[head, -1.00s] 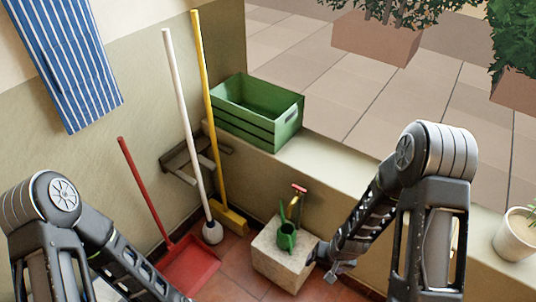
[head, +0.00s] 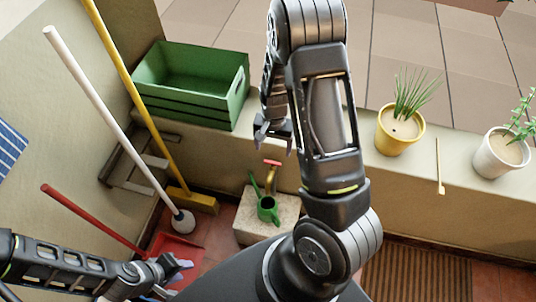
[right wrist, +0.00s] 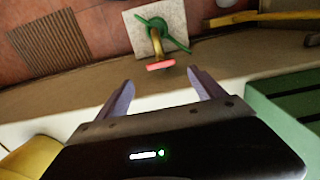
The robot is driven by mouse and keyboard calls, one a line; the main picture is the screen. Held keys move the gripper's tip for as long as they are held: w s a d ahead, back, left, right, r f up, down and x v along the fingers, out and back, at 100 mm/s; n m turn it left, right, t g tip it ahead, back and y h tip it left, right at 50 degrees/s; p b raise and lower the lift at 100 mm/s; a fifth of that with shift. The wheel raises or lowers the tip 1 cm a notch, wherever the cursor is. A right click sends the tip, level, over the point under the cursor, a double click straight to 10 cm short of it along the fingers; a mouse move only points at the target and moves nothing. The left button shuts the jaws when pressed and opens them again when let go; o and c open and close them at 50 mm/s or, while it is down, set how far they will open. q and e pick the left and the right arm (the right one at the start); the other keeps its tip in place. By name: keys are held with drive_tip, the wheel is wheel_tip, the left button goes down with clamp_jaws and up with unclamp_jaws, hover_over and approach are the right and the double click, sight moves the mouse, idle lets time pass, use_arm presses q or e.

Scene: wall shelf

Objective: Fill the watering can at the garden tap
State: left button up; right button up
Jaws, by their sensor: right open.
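The green watering can (head: 267,209) stands upright on a pale stone block (head: 262,235) by the wall. The brass tap (head: 271,174) with a red handle is just behind and above it. My left gripper (head: 174,277) is low at the left, fingers apart and empty, near the red dustpan. Water is not visible.
A green crate (head: 190,105) sits on the ledge at left. A yellow pot (head: 397,137) and a white pot (head: 497,158) stand right.

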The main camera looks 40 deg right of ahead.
sight(273, 162)
drive_tip(key=shift+w+f, duration=0.1)
wheel_tip(273, 162, down, 8)
drive_tip(key=shift+r, duration=0.1)
idle(0.6)
drive_tip(key=shift+c, duration=0.5)
